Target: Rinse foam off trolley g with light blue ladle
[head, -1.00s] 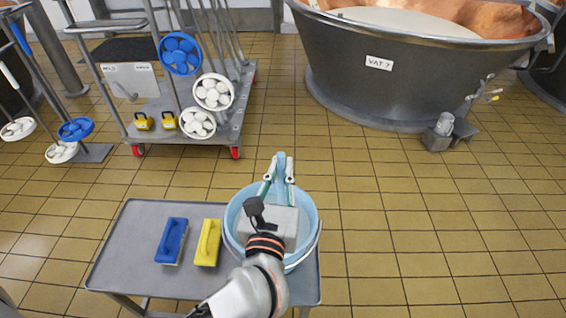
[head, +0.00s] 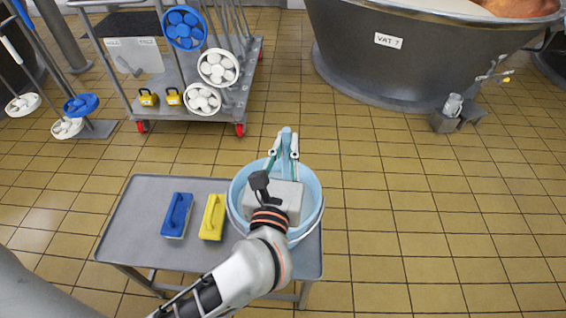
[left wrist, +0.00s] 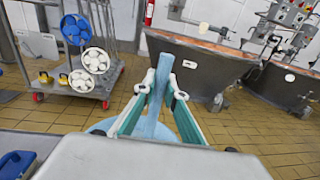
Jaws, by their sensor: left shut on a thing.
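My left gripper (head: 284,152) is shut on a light blue handle-like piece, the light blue ladle (head: 286,138). The ladle stands up between the green-sided fingers in the left wrist view (left wrist: 160,85). Its lower end is hidden by the gripper. The gripper is over a light blue bucket (head: 234,212), which stands at the right end of a grey table-like trolley (head: 140,215). A wheeled trolley (head: 190,112) with long-handled tools stands farther back. I cannot read which one is trolley g, and I cannot make out foam on either. My right gripper is not in view.
A blue brush (head: 177,214) and a yellow brush (head: 212,216) lie on the grey top left of the bucket. A large vat marked VAT 7 (head: 400,65) stands at the back right. The tiled floor (head: 430,220) to the right is clear.

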